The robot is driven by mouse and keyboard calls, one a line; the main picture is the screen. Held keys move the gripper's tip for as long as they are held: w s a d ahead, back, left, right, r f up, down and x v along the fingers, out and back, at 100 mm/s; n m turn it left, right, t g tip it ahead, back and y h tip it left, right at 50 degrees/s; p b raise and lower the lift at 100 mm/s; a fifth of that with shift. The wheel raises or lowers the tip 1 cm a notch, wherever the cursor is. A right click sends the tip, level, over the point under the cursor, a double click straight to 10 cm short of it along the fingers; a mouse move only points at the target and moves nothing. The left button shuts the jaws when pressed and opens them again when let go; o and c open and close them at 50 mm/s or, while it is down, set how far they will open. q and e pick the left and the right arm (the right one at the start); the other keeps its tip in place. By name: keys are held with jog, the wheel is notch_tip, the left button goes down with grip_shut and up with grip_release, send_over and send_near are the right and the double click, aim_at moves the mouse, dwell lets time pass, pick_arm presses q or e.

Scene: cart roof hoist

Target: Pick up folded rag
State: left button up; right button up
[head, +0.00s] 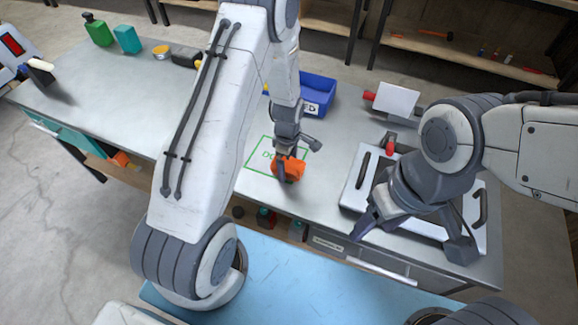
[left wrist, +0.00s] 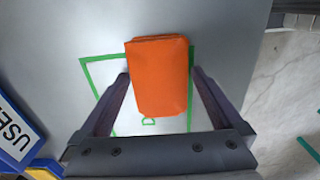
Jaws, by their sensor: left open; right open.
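The folded rag (head: 288,168) is a small orange folded cloth lying on the grey worktop, over a green outlined square (head: 251,163). In the left wrist view the rag (left wrist: 160,75) lies between the two fingers of my left gripper (left wrist: 158,88), which is open with a gap on both sides. In the head view my left gripper (head: 288,155) is right above the rag and partly covers it. My right gripper (head: 408,232) is open and empty, off to the right over a white tray. Some letters inside the green square are partly hidden by the rag.
A blue bin (head: 318,92) with a label stands behind the rag. The white tray (head: 352,192) with black handles lies to the right. A red-ended roll with a white sheet (head: 396,100) is behind it. Green (head: 98,32) and teal (head: 127,40) containers stand far left.

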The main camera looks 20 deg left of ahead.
aim_at(288, 163)
pick_arm(q)
jog(key=shift+c, duration=0.3)
jog(key=c, duration=1.2)
jog(key=shift+r, duration=0.15)
notch_tip(288, 163, up, 4)
jog(key=shift+w+b, duration=0.1)
jog(key=shift+b, duration=0.3)
jog(key=s+d+r, duration=0.1)
jog(key=d+r, duration=0.2)
jog(key=d, duration=0.2)
jog(key=s+d+r+b, duration=0.1)
jog(key=s+d+r, duration=0.1)
jog(key=d, duration=0.4)
jog(key=shift+d+r, duration=0.15)
jog(key=shift+r, duration=0.75)
